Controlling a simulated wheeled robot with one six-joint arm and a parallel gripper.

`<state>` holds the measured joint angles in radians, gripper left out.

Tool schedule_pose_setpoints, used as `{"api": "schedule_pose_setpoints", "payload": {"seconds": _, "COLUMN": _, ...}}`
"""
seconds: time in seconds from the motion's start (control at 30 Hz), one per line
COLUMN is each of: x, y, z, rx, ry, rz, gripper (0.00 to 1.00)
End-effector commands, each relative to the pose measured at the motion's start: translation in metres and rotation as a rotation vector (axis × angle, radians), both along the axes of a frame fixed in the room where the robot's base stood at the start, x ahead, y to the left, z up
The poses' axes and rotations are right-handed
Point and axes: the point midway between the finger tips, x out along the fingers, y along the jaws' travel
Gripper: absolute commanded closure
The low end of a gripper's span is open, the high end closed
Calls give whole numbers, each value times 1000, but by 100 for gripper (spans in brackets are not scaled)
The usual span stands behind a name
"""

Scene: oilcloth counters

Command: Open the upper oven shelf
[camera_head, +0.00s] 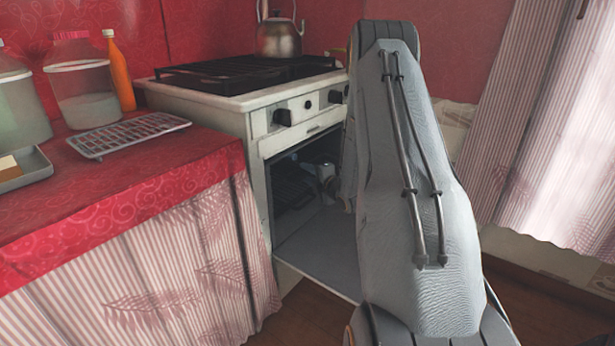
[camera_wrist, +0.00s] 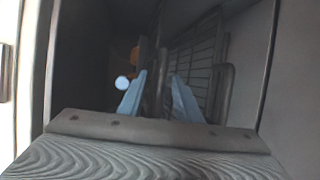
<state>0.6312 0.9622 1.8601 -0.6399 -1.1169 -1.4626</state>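The white oven (camera_head: 258,150) stands in the head view with its door (camera_head: 315,245) folded down and open. Dark wire shelves (camera_head: 290,188) show inside the cavity. My gripper reaches into the oven; its fingertips are hidden in the head view. In the wrist view my gripper (camera_wrist: 159,76) has its two bluish fingers apart. A dark bar stands in line between them; I cannot tell whether they touch it. A wire shelf (camera_wrist: 197,65) with a raised bar at its right end lies just beyond the fingers. Which shelf level this is cannot be told.
A kettle (camera_head: 279,38) stands on the black hob grate (camera_head: 235,75). The counter (camera_head: 150,175) at left holds a cooling rack (camera_head: 128,134), glass jars (camera_head: 85,100) and an orange bottle (camera_head: 120,75). Oven walls are close on both sides of my gripper. Curtains (camera_head: 510,120) hang at right.

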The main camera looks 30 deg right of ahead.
Motion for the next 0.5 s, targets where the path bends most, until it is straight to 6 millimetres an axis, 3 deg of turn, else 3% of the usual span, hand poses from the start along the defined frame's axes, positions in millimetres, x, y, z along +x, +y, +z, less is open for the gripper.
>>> {"api": "schedule_pose_setpoints", "payload": {"seconds": 0.2, "x": 0, "y": 0, "z": 0, "rx": 0, "ry": 0, "rz": 0, "gripper": 69}}
{"api": "schedule_pose_setpoints", "payload": {"seconds": 0.4, "x": 0, "y": 0, "z": 0, "rx": 0, "ry": 0, "rz": 0, "gripper": 100}}
{"api": "schedule_pose_setpoints", "payload": {"seconds": 0.5, "x": 0, "y": 0, "z": 0, "rx": 1, "ry": 0, "rz": 0, "gripper": 100}}
